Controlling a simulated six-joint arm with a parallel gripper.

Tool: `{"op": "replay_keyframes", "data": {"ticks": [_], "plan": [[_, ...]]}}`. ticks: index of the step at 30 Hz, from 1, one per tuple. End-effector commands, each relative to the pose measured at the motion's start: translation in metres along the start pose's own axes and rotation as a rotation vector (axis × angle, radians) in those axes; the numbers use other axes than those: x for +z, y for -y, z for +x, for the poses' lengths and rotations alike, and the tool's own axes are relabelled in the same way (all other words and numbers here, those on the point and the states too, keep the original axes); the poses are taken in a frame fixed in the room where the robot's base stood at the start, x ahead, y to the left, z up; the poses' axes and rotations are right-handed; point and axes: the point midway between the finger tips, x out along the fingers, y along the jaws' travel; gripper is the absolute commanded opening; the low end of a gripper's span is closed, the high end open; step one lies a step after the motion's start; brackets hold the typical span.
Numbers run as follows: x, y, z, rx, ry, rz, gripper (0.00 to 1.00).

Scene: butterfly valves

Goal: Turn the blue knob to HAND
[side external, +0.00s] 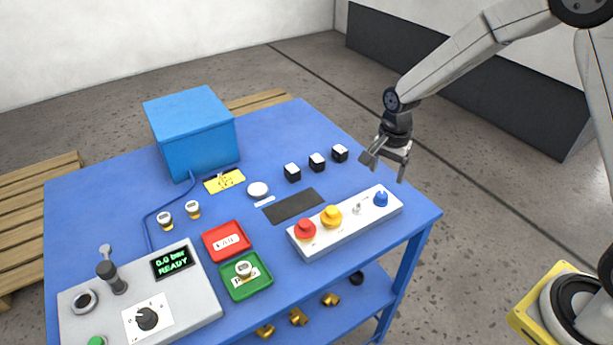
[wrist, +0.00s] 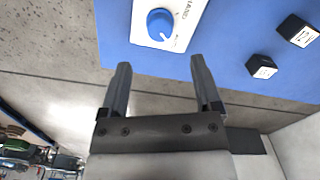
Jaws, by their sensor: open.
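The blue knob (side external: 380,198) sits at the right end of a white control box (side external: 322,238) near the table's right edge. In the wrist view the blue knob (wrist: 161,24) shows above and between my fingertips, with a white pointer mark on its lower rim. The lettering beside it is too small to read. My gripper (side external: 386,166) is open and empty, in the air above the right end of the box. In the wrist view my gripper (wrist: 158,62) has its fingers wide apart, clear of the knob.
The box also carries a red button (side external: 305,229), a yellow button (side external: 331,216) and a small metal switch (side external: 357,208). Several black-and-white cubes (side external: 317,162) stand behind it. A dark mat (side external: 294,206) lies beside it. A blue box (side external: 195,130) stands at the back.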

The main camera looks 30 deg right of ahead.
Motion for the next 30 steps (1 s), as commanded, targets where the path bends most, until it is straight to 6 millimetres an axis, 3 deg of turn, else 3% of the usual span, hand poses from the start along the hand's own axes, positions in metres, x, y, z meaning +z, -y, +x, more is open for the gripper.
{"op": "replay_keyframes", "data": {"ticks": [11,24,30], "plan": [[0.000,-0.001,0.013,0.002,0.001,-0.002,0.81],[0.000,-0.001,0.061,0.001,0.001,-0.003,0.81],[0.000,0.000,0.075,0.000,0.000,-0.003,0.81]]}}
